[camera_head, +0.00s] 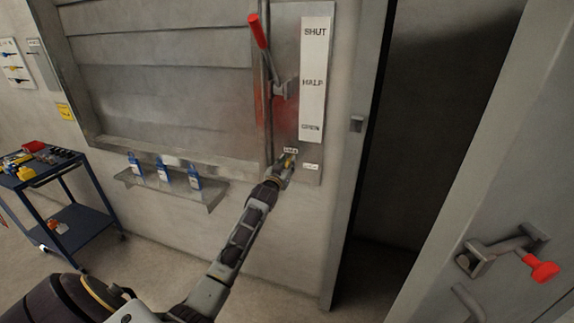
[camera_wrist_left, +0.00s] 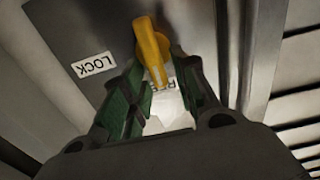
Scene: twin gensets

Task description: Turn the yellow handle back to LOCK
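The yellow handle (camera_wrist_left: 152,50) sits on a grey plate and points down in the left wrist view, toward a label partly hidden by my fingers. It also shows small in the head view (camera_head: 289,160), below the lever panel. The LOCK label (camera_wrist_left: 93,65) is left of the handle in the wrist view. My left gripper (camera_wrist_left: 162,88) is open, with its green-padded fingers on either side of the handle's free end. Whether either pad touches it is unclear. In the head view my left gripper (camera_head: 284,172) is at the handle. My right gripper is not in view.
A red-gripped lever (camera_head: 258,32) stands above, beside the SHUT, HALF, OPEN scale (camera_head: 314,80). A shelf (camera_head: 212,197) with blue bottles is at left, and a blue cart (camera_head: 90,222) farther left. A door with a red handle (camera_head: 540,268) stands open at right.

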